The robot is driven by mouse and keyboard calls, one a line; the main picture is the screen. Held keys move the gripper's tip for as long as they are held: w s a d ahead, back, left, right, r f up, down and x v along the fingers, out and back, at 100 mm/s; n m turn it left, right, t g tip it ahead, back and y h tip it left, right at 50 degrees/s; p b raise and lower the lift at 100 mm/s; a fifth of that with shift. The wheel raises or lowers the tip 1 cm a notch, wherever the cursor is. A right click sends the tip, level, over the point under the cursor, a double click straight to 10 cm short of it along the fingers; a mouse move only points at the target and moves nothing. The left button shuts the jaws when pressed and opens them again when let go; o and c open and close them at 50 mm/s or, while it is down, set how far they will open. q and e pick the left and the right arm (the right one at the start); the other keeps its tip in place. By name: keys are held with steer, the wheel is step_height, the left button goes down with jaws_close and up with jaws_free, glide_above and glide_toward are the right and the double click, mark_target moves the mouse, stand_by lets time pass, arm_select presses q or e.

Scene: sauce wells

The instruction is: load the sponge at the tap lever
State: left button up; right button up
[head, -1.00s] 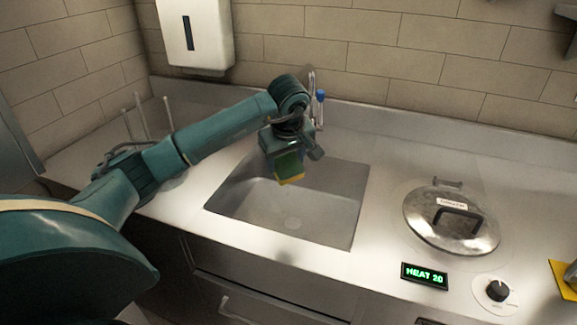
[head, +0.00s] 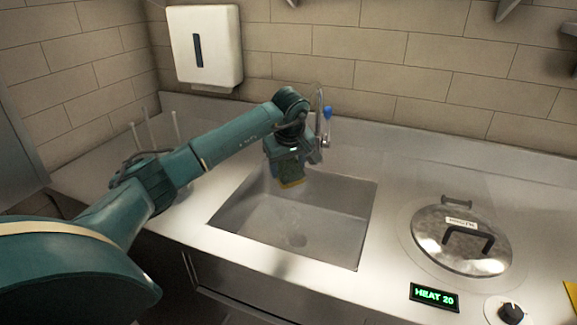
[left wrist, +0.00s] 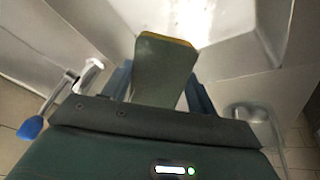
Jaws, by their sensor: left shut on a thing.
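My left gripper (head: 290,180) hangs over the back left part of the sink, just left of the tap. It is shut on the sponge (left wrist: 164,70), which has a green face and a yellow edge. In the head view only a little of the sponge (head: 292,184) shows below the jaws. The tap (head: 322,110) stands at the back of the sink. Its blue-tipped lever (head: 327,113) is close to the right of the gripper, and the lever (left wrist: 32,127) shows at the left in the left wrist view. The lever and sponge look apart. My right gripper is out of view.
The sink basin (head: 300,225) is empty. A lidded pot (head: 462,240) sits on the counter to the right, behind a HEAT 20 display (head: 434,297) and a black knob (head: 511,312). A white dispenser (head: 206,48) hangs on the wall. Thin upright rods stand behind my left arm.

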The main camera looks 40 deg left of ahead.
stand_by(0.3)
arm_select(q)
steer(key=shift+s+d+p, duration=0.8)
steer(key=shift+s+d, duration=1.9)
steer(key=shift+s, duration=0.05)
steer(key=shift+s+d, duration=0.1)
steer(key=shift+d, duration=0.05)
steer(key=shift+s+d+r+p, duration=1.55)
steer(key=shift+s+d+r, duration=0.25)
steer(key=shift+r, duration=0.2)
